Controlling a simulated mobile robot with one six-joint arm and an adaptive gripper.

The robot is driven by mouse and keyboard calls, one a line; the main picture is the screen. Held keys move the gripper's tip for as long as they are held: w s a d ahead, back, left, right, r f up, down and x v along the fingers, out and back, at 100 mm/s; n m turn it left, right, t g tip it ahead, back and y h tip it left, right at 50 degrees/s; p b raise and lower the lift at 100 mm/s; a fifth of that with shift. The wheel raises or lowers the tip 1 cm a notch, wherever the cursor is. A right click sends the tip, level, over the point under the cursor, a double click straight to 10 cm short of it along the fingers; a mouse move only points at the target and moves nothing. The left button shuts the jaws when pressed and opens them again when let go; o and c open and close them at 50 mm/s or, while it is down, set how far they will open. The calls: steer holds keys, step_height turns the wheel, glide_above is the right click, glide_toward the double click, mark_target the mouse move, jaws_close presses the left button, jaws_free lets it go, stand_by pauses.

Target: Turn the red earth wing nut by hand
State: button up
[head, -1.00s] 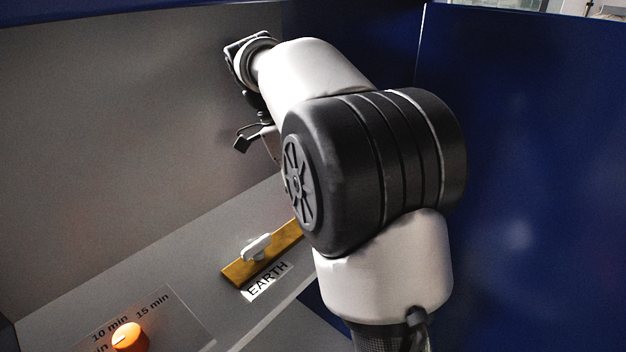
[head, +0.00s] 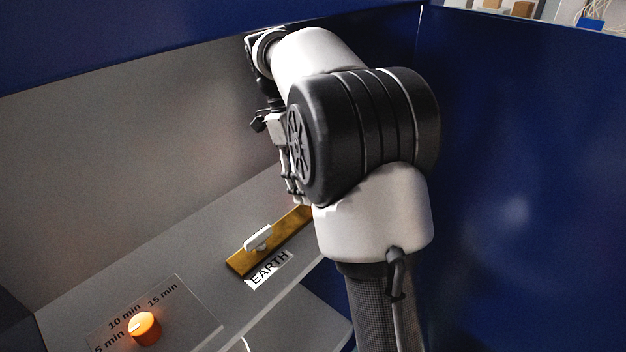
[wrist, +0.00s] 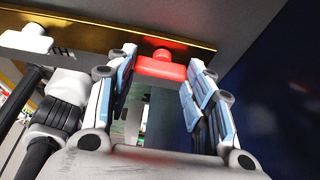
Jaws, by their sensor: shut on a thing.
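The red wing nut (wrist: 160,68) shows in the wrist view at the brass earth bar (wrist: 95,35), between my fingertips. My gripper (wrist: 163,62) is shut on it, with one finger on each side. In the head view my gripper (head: 295,188) points down over the far right end of the brass bar (head: 242,263). There my arm hides the red wing nut and the fingertips.
A white wing nut (head: 258,238) sits on the bar's near left part, by the EARTH label (head: 269,269). An orange timer knob (head: 146,328) is at lower left. A grey back wall (head: 130,150) and dark blue side panel (head: 530,180) enclose the shelf.

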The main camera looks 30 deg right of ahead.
steer(key=shift+r, duration=0.2)
steer(key=o, duration=1.1)
steer(key=shift+f, duration=0.15)
steer(key=shift+c, duration=0.2)
